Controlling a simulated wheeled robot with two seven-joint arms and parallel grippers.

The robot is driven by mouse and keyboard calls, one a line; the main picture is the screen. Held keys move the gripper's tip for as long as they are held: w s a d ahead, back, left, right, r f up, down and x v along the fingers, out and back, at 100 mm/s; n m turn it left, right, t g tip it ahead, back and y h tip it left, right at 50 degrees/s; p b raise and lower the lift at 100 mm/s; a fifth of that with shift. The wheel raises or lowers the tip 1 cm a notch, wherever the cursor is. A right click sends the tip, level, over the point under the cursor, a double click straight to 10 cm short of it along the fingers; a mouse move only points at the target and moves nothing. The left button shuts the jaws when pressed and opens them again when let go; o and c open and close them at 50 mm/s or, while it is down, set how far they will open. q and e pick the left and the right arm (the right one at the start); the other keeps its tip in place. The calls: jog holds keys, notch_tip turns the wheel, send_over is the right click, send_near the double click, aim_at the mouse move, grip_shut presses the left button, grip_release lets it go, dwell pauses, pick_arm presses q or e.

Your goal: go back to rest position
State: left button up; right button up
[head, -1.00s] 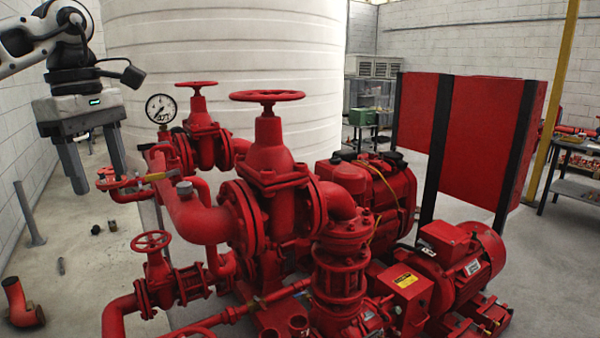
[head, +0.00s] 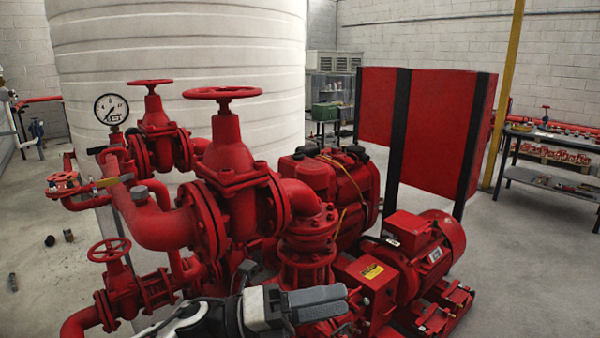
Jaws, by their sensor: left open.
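My left gripper (head: 318,303) is low in the head view, at the bottom middle. Its white and grey arm comes in from the bottom left. Its two dark grey fingers point right, lie apart and hold nothing. It shows in front of the lower part of the red fire pumpset (head: 240,170) and hides some of the pipework there; I cannot tell whether it touches it. My right gripper is not in view.
A pressure gauge (head: 112,109) and red handwheels (head: 222,93) stick up from the pumpset. A large white tank (head: 180,45) stands behind. A red panel (head: 425,125) and a workbench (head: 555,165) are at right. Open floor (head: 530,270) lies at the lower right.

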pick_arm(q)
jog(key=s+a+f+n+t+y, duration=0.1)
jog(key=a+f+n+t+y, duration=0.65)
jog(key=n, duration=0.75)
jog(key=s+a+f+n+t+y, duration=0.1)
jog(key=a+f+n+t+y, duration=0.35)
jog(key=f+n, duration=0.75)
jog(key=s+a+f+n+g+y, duration=0.3)
jog(key=s+a+f+n+y, duration=0.2)
jog(key=s+f+n, duration=0.6)
jog(key=shift+s+a+f+n+y, duration=0.35)
jog(key=shift+s+a+f, duration=0.2)
jog(key=shift+s+a, duration=0.55)
